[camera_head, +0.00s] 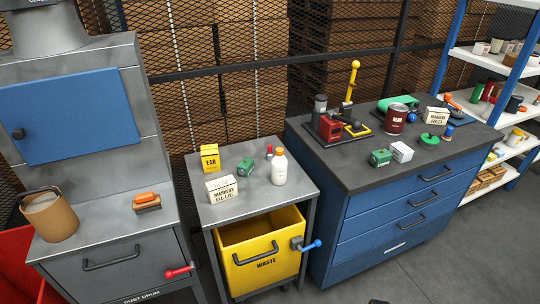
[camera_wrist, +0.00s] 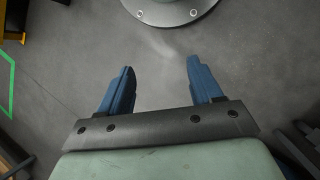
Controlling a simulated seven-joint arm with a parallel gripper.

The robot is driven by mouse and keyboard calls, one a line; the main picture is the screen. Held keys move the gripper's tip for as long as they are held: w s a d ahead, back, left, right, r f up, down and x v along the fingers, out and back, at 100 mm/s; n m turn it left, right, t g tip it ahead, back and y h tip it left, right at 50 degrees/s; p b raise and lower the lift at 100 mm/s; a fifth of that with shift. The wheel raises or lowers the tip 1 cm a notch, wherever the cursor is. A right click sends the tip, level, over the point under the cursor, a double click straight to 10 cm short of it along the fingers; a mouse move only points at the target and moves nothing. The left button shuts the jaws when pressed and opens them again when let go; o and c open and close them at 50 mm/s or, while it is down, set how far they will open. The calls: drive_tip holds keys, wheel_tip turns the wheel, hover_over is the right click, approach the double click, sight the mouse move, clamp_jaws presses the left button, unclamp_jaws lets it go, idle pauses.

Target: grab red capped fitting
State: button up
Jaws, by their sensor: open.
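A small fitting with a red cap (camera_head: 269,153) stands on the grey top of the middle cart (camera_head: 258,203), just left of and behind a white bottle with an orange-brown cap (camera_head: 279,171). It is small in the head view, so its lower body is hard to make out. My gripper (camera_wrist: 160,65) shows in the wrist view with its two blue fingers wide apart and nothing between them. It points at bare grey floor. The fitting is not in the wrist view, and my gripper is not seen in the head view.
A green block (camera_head: 245,166), a yellow box (camera_head: 210,158) and a white markers box (camera_head: 221,189) share the cart top. A yellow waste bin (camera_head: 262,262) sits beneath. A blue drawer cabinet (camera_head: 390,228) with many items stands right. A grey dust drum station (camera_head: 100,258) stands left.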

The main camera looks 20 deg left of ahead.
drive_tip(key=w+a+r+m+t+h, duration=0.1)
drive_tip(key=w+r+m+t+h, duration=0.1)
drive_tip(key=w+r, duration=1)
drive_tip(key=w+a+r+m+t+h, duration=0.1)
drive_tip(key=w+a+r+m+t, duration=0.1)
drive_tip(key=w+r, duration=1.05)
drive_tip(key=w+a+r+m+t+h, duration=0.1)
drive_tip(key=w+a+r+m, duration=0.1)
drive_tip(key=w+r, duration=0.75)
drive_tip(key=w+a+r+m+t+h, duration=0.1)
drive_tip(key=w+a+r+m, duration=0.35)
drive_tip(key=r, duration=0.85)
drive_tip(key=w+a+r+m+t, duration=0.1)
drive_tip(key=w+a+r, duration=0.2)
drive_tip(key=r, duration=0.2)
drive_tip(key=w+a+r+m+y, duration=0.1)
drive_tip(key=w+a+r, duration=0.1)
drive_tip(key=a+r, duration=0.25)
drive_tip(key=w+a+r+m+t, duration=0.1)
drive_tip(key=w+a+r, duration=0.2)
drive_tip(key=r, duration=0.3)
drive_tip(key=m+g+y, duration=0.3)
drive_tip(key=y, duration=0.3)
approach(270, 146)
drive_tip(key=f, duration=0.5)
drive_tip(key=shift+s+a+f, duration=0.15)
drive_tip(key=shift+a+f, duration=0.2)
drive_tip(key=shift+d+f, duration=0.15)
drive_tip(key=shift+f, duration=2.95)
drive_tip(key=c, duration=1.2)
